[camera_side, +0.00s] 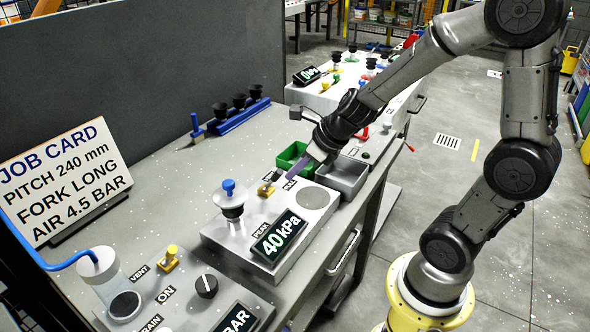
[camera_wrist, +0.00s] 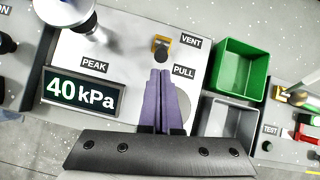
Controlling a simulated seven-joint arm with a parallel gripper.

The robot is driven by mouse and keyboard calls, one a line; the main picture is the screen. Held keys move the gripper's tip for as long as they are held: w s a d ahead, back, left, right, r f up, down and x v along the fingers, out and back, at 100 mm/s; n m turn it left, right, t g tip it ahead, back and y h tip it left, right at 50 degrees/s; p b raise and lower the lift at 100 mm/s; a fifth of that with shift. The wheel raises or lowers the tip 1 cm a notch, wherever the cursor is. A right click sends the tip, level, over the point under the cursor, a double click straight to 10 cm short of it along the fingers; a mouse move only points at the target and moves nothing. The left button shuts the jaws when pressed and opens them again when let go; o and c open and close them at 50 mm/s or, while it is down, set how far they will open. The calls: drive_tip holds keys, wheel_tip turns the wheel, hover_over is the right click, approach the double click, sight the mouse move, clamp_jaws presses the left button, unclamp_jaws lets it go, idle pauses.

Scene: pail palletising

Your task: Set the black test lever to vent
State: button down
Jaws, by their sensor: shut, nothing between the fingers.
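The black test lever (camera_wrist: 161,53) shows in the wrist view as a dark knob on a small brass block, beside the VENT and PULL labels on a pale test unit (camera_wrist: 140,58). Its exact setting is hard to tell. In the side view the brass block (camera_side: 266,190) sits on the unit behind the 40 kPa display (camera_side: 278,237). My gripper (camera_wrist: 160,72) has its purple fingers together and empty, tips just below the knob in the wrist view. Whether they touch it I cannot tell. In the side view my gripper (camera_side: 303,168) slants down by the PULL label.
A green bin (camera_side: 294,157) and a grey bin (camera_side: 342,176) stand close behind the unit. A suction cup with a blue top (camera_side: 229,196) stands on the unit's left. Another panel in front has a yellow lever (camera_side: 169,259) and black knob (camera_side: 205,285).

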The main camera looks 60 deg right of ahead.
drive_tip(key=shift+w+r, duration=0.4)
drive_tip(key=shift+w, duration=0.05)
idle(0.4)
drive_tip(key=w+r, duration=0.1)
drive_tip(key=w, duration=1.1)
drive_tip(key=shift+r, duration=0.2)
idle(0.4)
idle(0.3)
wheel_tip(320, 180, up, 12)
drive_tip(key=d, duration=0.1)
drive_tip(key=shift+w+d+f, duration=0.15)
drive_tip(key=shift+f, duration=0.05)
idle(0.4)
